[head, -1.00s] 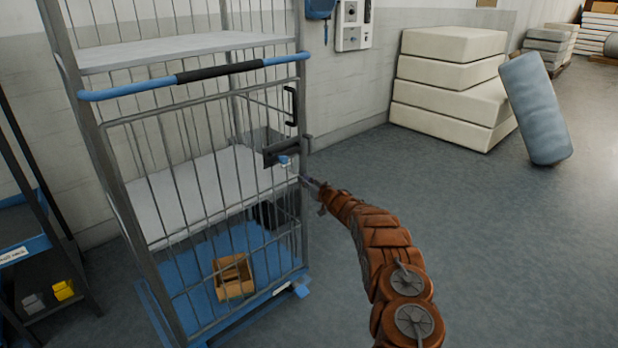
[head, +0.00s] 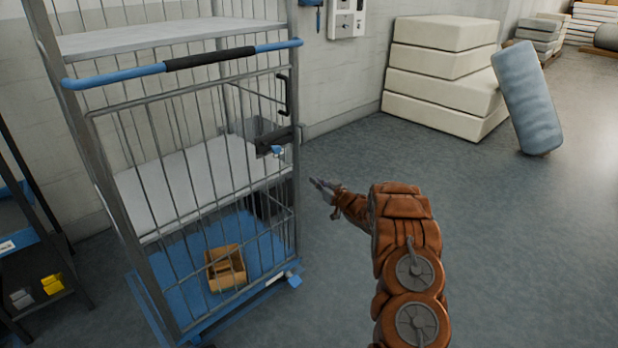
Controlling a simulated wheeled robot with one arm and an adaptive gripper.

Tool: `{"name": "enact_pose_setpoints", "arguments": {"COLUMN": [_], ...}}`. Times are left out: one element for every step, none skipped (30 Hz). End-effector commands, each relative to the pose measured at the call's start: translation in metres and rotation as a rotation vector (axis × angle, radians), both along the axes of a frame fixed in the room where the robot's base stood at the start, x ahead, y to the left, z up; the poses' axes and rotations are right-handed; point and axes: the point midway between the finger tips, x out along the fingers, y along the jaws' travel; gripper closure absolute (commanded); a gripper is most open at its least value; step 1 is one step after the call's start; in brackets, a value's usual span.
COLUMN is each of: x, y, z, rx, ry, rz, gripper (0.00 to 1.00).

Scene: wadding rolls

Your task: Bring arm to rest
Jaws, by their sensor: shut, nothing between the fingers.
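My gripper (head: 318,187) shows at the end of my brown, padded arm (head: 405,240), near the middle of the head view. It is shut and holds nothing. It points left toward the wire cage trolley (head: 180,70), with a strip of bare floor seen between it and the trolley's right post. My arm is bent, rising from the bottom of the view and turning left at its top.
The trolley's barred gate carries a dark latch with a blue tab (head: 277,150). A cardboard box (head: 225,268) sits on its blue base. White wadding blocks (head: 440,85) and a leaning blue roll (head: 527,98) stand behind. Floor on the right is clear.

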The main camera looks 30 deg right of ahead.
Motion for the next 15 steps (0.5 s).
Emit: {"name": "enact_pose_setpoints", "arguments": {"x": [-0.007, -0.011, -0.015, -0.019, -0.021, -0.025, -0.027, -0.028, -0.031, -0.032, -0.033, -0.034, -0.034, -0.035, -0.035], "y": [-0.003, -0.004, -0.005, -0.006, -0.007, -0.008, -0.008, -0.009, -0.01, -0.01, -0.01, -0.01, -0.01, -0.01, -0.01], "z": [-0.001, -0.002, -0.002, -0.002, -0.002, -0.001, -0.001, -0.001, 0.0, 0.0, 0.0, 0.0, -0.001, -0.001, -0.001], "rx": [0.002, 0.003, 0.003, 0.002, 0.002, 0.002, 0.002, 0.002, 0.001, 0.001, 0.001, 0.001, 0.001, 0.001, 0.001], "ry": [0.003, 0.005, 0.006, 0.005, 0.005, 0.003, 0.002, 0.001, 0.0, 0.0, 0.0, 0.0, 0.001, 0.001, 0.001], "rz": [-0.003, -0.004, -0.004, -0.004, -0.004, -0.003, -0.003, -0.003, -0.003, -0.002, -0.002, -0.002, -0.002, -0.002, -0.002], "gripper": [1.0, 1.0, 1.0, 1.0, 1.0, 1.0, 1.0, 1.0, 1.0, 1.0, 1.0, 1.0, 1.0, 1.0, 1.0]}}
